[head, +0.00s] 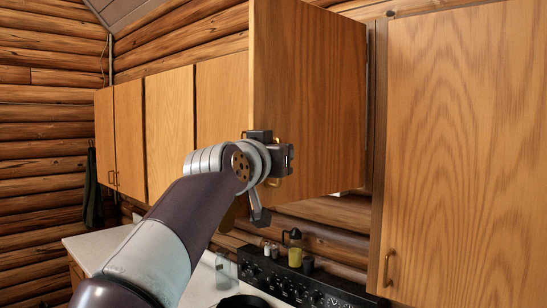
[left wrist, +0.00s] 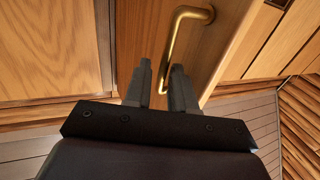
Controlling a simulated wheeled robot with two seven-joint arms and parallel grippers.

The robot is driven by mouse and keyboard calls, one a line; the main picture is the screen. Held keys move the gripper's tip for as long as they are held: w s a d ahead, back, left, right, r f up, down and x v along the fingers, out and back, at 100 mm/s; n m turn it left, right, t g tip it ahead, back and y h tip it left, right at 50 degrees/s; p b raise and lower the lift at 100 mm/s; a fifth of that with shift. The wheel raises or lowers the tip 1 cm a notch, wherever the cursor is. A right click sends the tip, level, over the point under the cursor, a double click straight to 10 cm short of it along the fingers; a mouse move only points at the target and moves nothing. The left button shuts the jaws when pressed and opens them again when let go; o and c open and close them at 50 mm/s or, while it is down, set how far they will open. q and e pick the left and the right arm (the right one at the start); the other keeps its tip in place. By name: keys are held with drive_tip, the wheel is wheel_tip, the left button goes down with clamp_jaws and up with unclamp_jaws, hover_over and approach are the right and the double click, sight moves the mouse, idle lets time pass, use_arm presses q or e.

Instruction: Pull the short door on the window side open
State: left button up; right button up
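The short wooden door (head: 318,85) stands swung out from the cabinet row, with its broad face toward me. Its far right edge is by the cabinet frame. My left gripper (head: 284,160) is at the door's lower left part, over its brass handle (head: 276,183). In the left wrist view the handle (left wrist: 184,28) is a bent brass bar, and one leg runs down between the two dark fingers. The fingers (left wrist: 160,82) are close together around that leg; their exact contact is partly hidden. My right gripper is not in view.
A large closed-looking cabinet door (head: 460,140) with a brass handle (head: 388,270) is at the right. More cabinet doors (head: 168,125) line the left. Below are a dark stove panel (head: 300,285), bottles (head: 295,247) and a pale counter (head: 95,245). A dark cloth (head: 92,190) hangs at the left.

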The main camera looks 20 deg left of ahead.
use_arm(q)
drive_tip(key=shift+o, duration=0.2)
drive_tip(key=shift+w+d+f, duration=0.25)
drive_tip(key=shift+w+d, duration=0.2)
drive_tip(key=shift+d, duration=0.05)
drive_tip(key=s+a+b, duration=0.1)
drive_tip(key=s+b, duration=0.5)
drive_tip(key=s, duration=0.7)
drive_tip(key=shift+a, duration=0.2)
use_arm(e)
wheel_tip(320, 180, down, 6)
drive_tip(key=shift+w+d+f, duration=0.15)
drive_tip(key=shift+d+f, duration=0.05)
use_arm(q)
drive_tip(key=shift+w, duration=0.1)
